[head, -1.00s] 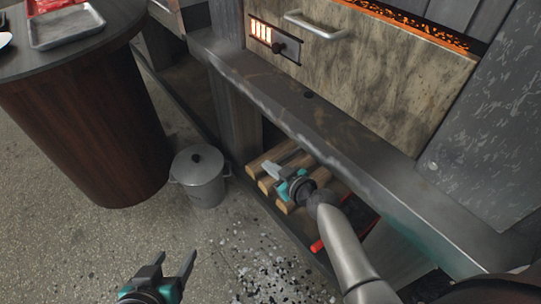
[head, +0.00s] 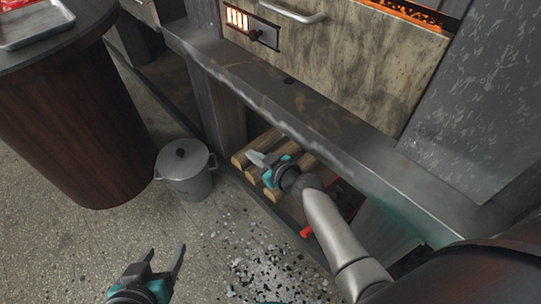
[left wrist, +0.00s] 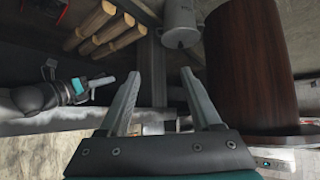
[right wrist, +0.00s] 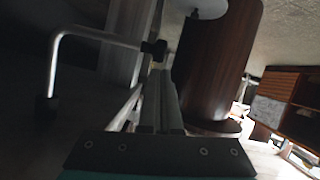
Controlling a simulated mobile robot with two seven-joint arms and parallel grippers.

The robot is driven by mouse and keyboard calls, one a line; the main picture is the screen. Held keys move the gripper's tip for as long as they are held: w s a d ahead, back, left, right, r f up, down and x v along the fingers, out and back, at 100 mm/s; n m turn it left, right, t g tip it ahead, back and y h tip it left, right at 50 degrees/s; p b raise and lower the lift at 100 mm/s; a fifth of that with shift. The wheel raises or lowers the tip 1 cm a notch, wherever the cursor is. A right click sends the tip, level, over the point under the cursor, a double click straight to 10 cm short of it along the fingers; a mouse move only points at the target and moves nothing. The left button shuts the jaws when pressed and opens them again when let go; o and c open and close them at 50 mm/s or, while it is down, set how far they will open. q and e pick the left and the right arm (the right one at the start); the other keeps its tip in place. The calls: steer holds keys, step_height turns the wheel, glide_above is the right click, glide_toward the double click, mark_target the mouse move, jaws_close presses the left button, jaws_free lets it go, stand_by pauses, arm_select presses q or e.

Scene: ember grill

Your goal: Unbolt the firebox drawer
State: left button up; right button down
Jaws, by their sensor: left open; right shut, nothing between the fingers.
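The firebox drawer (head: 335,60) has a mottled stone-like front in the head view and appears closed. A metal handle (head: 295,14) is at its top. My right gripper (head: 254,157) is shut and empty, below the counter ledge in front of the logs, well below the knob. In the right wrist view, a bent metal bar with a black end (right wrist: 154,49) is close behind its fingers. My left gripper (head: 165,254) is open and empty, low over the floor.
The counter ledge (head: 265,92) juts out between my right gripper and the drawer. Logs (head: 292,170) lie beneath it. A lidded metal bin (head: 184,178) stands left of my right gripper, beside a round dark table (head: 75,125). The floor in front is open, with scattered debris.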

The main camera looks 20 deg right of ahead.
arm_select(q)
steer(key=s+a+g+y+p, duration=0.2)
steer(key=s+a+g+p, duration=0.1)
steer(key=s+a+g, duration=0.25)
step_height(320, 180, down, 7)
steer(key=p, duration=0.3)
steer(key=shift+s+n, duration=0.2)
steer(key=shift+n, duration=0.1)
arm_select(e)
steer(key=s+d+r, duration=0.2)
steer(key=s+r, duration=0.5)
steer(key=s, duration=0.1)
steer(key=shift+s, duration=0.3)
steer(key=s+d+f+m+g+h+p, duration=0.35)
steer(key=s+f+g+p, duration=0.45)
steer(key=s+f, duration=1.05)
arm_select(q)
steer(key=s+a+f+p, duration=0.1)
steer(key=s+a+f, duration=0.3)
steer(key=s+f, duration=0.2)
steer(key=s+a+f+g+y+p, duration=0.1)
steer(key=s+a+f, duration=0.2)
steer(key=s+f, duration=0.4)
steer(key=shift+s+a+f+p, duration=0.25)
steer(key=shift+a+p, duration=0.15)
arm_select(e)
steer(key=s+d+f+g, duration=0.2)
steer(key=s, duration=1)
steer(key=shift+s+h, duration=0.3)
steer(key=shift+h, duration=0.05)
